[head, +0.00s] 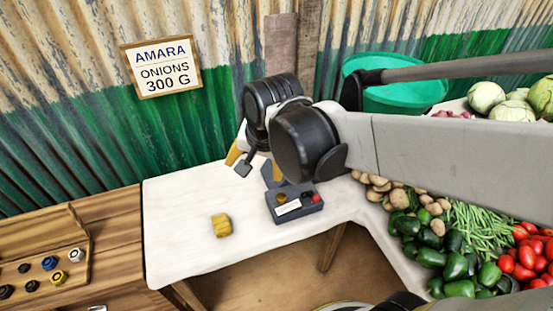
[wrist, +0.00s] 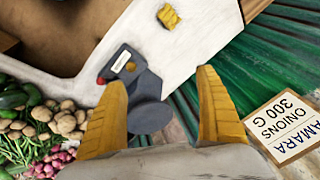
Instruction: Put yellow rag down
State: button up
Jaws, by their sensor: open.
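The yellow rag (head: 221,225) lies as a small crumpled lump on the white table (head: 180,250), left of the dark grey scale. It also shows in the wrist view (wrist: 168,16), at the top, apart from my fingers. My gripper (wrist: 163,105) is open and empty, with its two yellow fingers spread wide. In the head view my gripper is partly hidden behind my wrist, above the back of the table. The scale (head: 296,205), with a pale label and a red part, stands below it; in the wrist view the scale (wrist: 130,72) shows between the fingers.
A wooden tray (head: 78,240) with several dark, blue and yellow knobs or weights is at the left. Potatoes (head: 400,198), green peppers (head: 455,265) and tomatoes (head: 525,262) fill the right side. A sign (head: 162,68) reads "AMARA ONIONS 300 G". The table's left part is clear around the rag.

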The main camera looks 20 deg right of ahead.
jog(key=s+d+r+n+t, duration=0.2)
jog(key=s+d+n, duration=0.2)
jog(key=s+n, duration=0.3)
jog(key=shift+s+d+r+t, duration=0.3)
jog(key=shift+s+d+t, duration=0.1)
jog(key=shift+s, duration=0.55)
jog(key=shift+f, duration=0.1)
